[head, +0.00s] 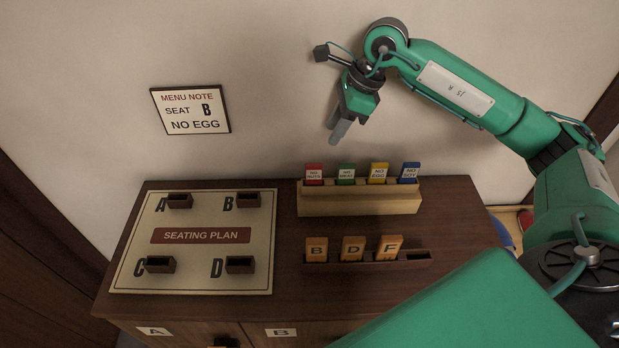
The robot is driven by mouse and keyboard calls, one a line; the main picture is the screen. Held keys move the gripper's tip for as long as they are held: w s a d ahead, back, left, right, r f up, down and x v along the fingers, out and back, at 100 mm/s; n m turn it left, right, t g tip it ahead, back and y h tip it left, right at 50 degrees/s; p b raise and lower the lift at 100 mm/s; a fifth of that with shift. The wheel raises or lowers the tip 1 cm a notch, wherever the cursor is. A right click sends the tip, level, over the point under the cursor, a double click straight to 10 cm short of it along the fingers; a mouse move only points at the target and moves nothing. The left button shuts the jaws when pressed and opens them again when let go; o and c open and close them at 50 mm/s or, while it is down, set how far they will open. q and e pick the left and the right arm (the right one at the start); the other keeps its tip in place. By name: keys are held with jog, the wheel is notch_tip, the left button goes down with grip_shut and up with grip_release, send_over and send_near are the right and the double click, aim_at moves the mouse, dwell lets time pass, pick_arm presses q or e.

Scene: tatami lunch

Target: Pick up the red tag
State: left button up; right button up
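The red tag (314,174) stands upright at the left end of the upper wooden rack (360,204) on the cabinet. Its white label seems to read NO NUTS. My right gripper (338,138) hangs in front of the wall, above the rack and slightly right of the red tag, apart from it. Its fingers point down and overlap from this angle, so I cannot tell how far apart they are. Nothing shows held in it. My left gripper is not in view.
Green (346,173), yellow (378,173) and blue (410,172) tags stand in the same rack. A lower dark rack (417,256) holds orange tiles B, D and F. A seating plan board (200,276) with small holders lies left. A menu note (190,110) hangs on the wall.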

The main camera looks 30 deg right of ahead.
aim_at(319, 165)
jog(key=p+x, duration=0.2)
jog(key=x, duration=0.2)
jog(key=s+p+x, duration=0.1)
jog(key=p+x, duration=0.1)
jog(key=x, duration=0.2)
jog(key=p+x, duration=0.2)
jog(key=x, duration=0.2)
jog(key=shift+s+a+f, duration=0.15)
jog(key=shift+a+f, duration=0.15)
jog(key=shift+f, duration=0.35)
grip_shut()
